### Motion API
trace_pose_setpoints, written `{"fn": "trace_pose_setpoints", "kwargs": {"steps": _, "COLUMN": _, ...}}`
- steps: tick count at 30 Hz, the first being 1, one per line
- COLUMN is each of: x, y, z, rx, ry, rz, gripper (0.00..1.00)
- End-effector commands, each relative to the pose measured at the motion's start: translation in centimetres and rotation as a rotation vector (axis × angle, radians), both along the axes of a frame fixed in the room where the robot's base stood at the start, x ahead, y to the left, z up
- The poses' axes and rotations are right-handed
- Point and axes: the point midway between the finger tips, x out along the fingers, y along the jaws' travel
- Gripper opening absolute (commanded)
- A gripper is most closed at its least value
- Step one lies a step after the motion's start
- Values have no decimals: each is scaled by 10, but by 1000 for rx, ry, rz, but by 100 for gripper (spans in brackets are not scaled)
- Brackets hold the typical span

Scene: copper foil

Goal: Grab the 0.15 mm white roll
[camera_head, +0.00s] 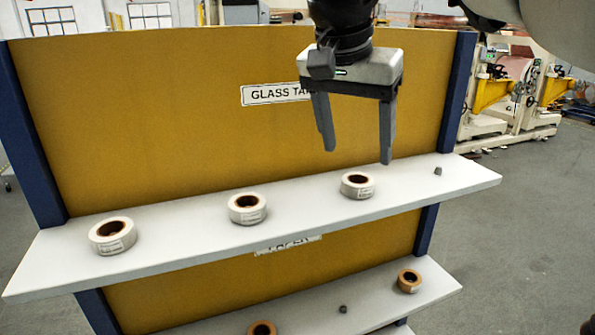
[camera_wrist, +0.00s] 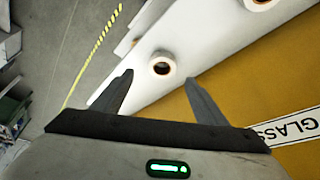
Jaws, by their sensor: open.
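Three white tape rolls with brown cores lie flat on the upper white shelf: a left roll (camera_head: 112,236), a middle roll (camera_head: 248,208) and a right roll (camera_head: 357,185). Each has a label on its side, too small to read, so I cannot tell which is 0.15 mm. My gripper (camera_head: 358,158) is open and empty, pointing down above the right roll, apart from it. In the wrist view, one white roll (camera_wrist: 162,64) shows between and beyond my open fingertips (camera_wrist: 160,80). Another roll (camera_wrist: 260,4) is cut off at the top edge.
The upper shelf (camera_head: 180,240) has a small grey object (camera_head: 437,171) near its right end. A yellow back panel with a GLASS TAPE sign (camera_head: 262,95) stands behind, partly covered by my gripper. A lower shelf (camera_head: 385,296) holds brown rolls (camera_head: 409,281).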

Motion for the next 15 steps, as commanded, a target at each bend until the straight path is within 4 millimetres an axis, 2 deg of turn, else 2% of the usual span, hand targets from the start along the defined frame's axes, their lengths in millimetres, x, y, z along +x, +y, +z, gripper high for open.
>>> {"fn": "trace_pose_setpoints", "kwargs": {"steps": 3, "x": 5, "y": -4, "z": -19, "rx": 0, "ry": 2, "rz": 1, "gripper": 66}}
{"fn": "trace_pose_setpoints", "kwargs": {"steps": 11, "x": 12, "y": -7, "z": -35, "rx": 0, "ry": 2, "rz": 1, "gripper": 66}}
{"fn": "trace_pose_setpoints", "kwargs": {"steps": 15, "x": 20, "y": -9, "z": -56, "rx": 0, "ry": 3, "rz": 2, "gripper": 66}}
